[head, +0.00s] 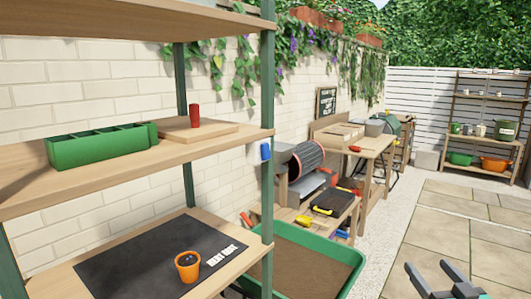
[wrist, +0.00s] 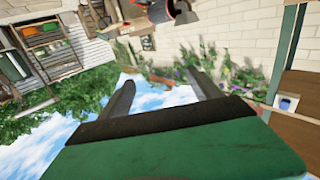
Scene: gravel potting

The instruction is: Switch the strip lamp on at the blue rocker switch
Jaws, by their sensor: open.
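The blue rocker switch (head: 265,151) sits on the front green post of the shelf rack, at the height of the middle shelf. In the wrist view a small blue patch on a pale plate (wrist: 287,103) shows at the right edge, on what looks like the same post. My gripper (head: 427,266) is at the lower right of the head view, well to the right of the switch and apart from it. In the wrist view its two dark fingers (wrist: 162,84) are spread with nothing between them. I cannot make out the strip lamp or which way the rocker is tipped.
The middle shelf (head: 225,138) holds a green divided box (head: 100,147) and a red object (head: 194,116) on a board. Below are a dark mat (head: 130,262) with an orange pot (head: 187,267) and a green tray (head: 325,247). The paving at right is open.

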